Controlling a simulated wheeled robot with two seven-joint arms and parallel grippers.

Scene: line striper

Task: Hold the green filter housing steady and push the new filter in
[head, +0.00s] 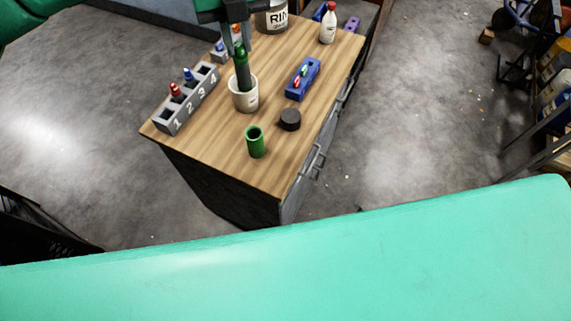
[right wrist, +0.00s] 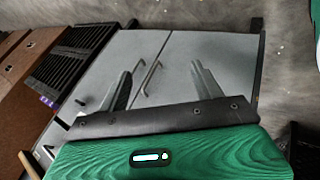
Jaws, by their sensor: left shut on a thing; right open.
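The green filter housing (head: 256,146) is an open-topped cylinder standing upright near the front of the wooden table, with nothing gripping it. A dark cylinder with a green top, probably a filter (head: 242,76), is upright at the mouth of a white cup (head: 245,101). My left gripper (head: 239,38) comes down from above and is shut on its green top. Whether its lower end touches the cup's inside is hidden. My right gripper (right wrist: 160,85) shows only in the right wrist view, open and empty, before the grey cabinet front.
A black round cap (head: 290,119) lies right of the housing. A numbered grey rack (head: 172,119) with red and blue pieces stands left, a blue tray (head: 303,80) right. A RIN-labelled can and white bottle (head: 327,28) stand behind. Handles (head: 320,160) jut from the cabinet's right side.

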